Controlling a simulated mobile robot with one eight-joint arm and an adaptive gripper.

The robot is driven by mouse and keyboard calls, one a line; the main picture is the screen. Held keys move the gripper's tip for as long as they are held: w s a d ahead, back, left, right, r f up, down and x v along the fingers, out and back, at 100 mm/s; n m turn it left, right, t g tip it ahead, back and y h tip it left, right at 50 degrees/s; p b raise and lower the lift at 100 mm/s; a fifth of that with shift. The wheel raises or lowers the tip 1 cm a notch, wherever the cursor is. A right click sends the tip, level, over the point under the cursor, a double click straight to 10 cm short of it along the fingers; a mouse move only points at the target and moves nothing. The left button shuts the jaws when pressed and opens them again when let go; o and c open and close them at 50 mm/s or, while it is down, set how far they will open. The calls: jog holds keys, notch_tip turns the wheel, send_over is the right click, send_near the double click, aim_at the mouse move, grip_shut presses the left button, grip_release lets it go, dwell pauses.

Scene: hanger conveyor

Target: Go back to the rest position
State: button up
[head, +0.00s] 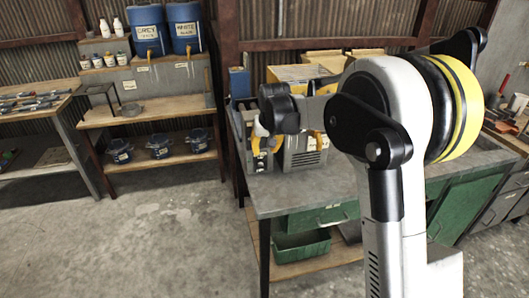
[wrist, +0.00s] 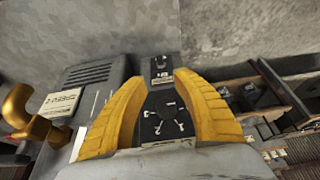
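My gripper (wrist: 162,78) shows two yellow fingers in the wrist view, spread apart with a gap between the tips. A black device with a round dial and pale markings (wrist: 167,122) shows through the gap; I see no finger clearly pressed on it. In the head view my arm reaches over the grey workbench (head: 285,190), with its end bent down at the bench's left part. There the yellow of the gripper (head: 262,150) shows beside a grey case (head: 304,153), partly hidden by my own wrist.
In the wrist view a grey vented case (wrist: 92,78) and a yellow curved part (wrist: 20,110) lie left.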

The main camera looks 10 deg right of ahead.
jog(key=s+r+t, duration=0.1)
jog(key=s+r, duration=0.4)
jog(key=s, duration=0.5)
jog(key=s+r, duration=0.5)
jog(key=s, duration=0.5)
jog(key=s+f, duration=0.2)
jog(key=s, duration=0.7)
jog(key=s+f+t, duration=0.1)
jog(key=s+f, duration=0.1)
jog(key=s, duration=0.6)
jog(key=shift+s+f, duration=0.35)
jog(key=shift+s, duration=0.05)
